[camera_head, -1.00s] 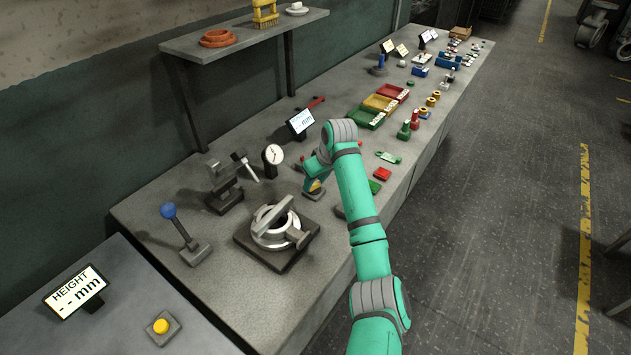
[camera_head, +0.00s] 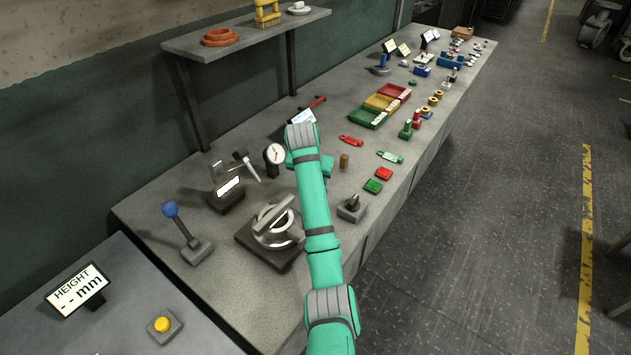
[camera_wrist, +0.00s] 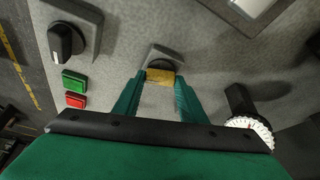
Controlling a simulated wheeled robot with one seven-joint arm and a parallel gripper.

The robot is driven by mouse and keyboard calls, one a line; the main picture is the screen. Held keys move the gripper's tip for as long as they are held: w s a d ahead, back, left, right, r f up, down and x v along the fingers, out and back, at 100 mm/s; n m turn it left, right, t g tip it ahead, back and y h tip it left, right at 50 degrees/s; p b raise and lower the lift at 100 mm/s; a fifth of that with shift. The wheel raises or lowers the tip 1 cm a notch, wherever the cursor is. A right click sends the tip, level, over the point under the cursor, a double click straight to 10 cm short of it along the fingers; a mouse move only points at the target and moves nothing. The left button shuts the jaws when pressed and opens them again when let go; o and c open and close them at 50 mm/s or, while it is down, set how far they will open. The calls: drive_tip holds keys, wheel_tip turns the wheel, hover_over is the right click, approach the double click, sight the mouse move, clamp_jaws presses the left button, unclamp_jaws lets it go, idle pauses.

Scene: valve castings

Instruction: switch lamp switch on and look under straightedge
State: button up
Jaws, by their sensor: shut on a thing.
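In the wrist view my gripper (camera_wrist: 160,84) is shut on a yellow part (camera_wrist: 160,75) of a small dark control on a grey plate (camera_wrist: 165,54), apparently the lamp switch. In the head view my arm hides the fingertips and this control. A lamp block (camera_head: 226,200) on the left of the bench shows a bright white strip. The straightedge (camera_head: 273,214), a grey bar, lies across a round metal casting on a dark plate (camera_head: 258,250), left of my arm. What is under the bar cannot be made out.
A black knob (camera_head: 352,202) on a grey base and green (camera_head: 373,186) and red (camera_head: 383,173) buttons lie right of my arm. A dial gauge (camera_head: 275,153) stands behind the casting. A blue-topped lever (camera_head: 185,230) stands at left. Small trays (camera_head: 367,119) lie farther back.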

drive_tip(key=shift+a+m+g+h, duration=0.1)
drive_tip(key=shift+m+g+h, duration=0.4)
drive_tip(key=shift+m, duration=1.4)
drive_tip(key=o, duration=1.1)
drive_tip(key=shift+w, duration=0.1)
drive_tip(key=shift+c, duration=0.2)
drive_tip(key=shift+a, duration=0.1)
drive_tip(key=shift+r, duration=0.15)
drive_tip(key=v, duration=1)
drive_tip(key=shift+a+r, duration=0.2)
drive_tip(key=shift+a, duration=0.1)
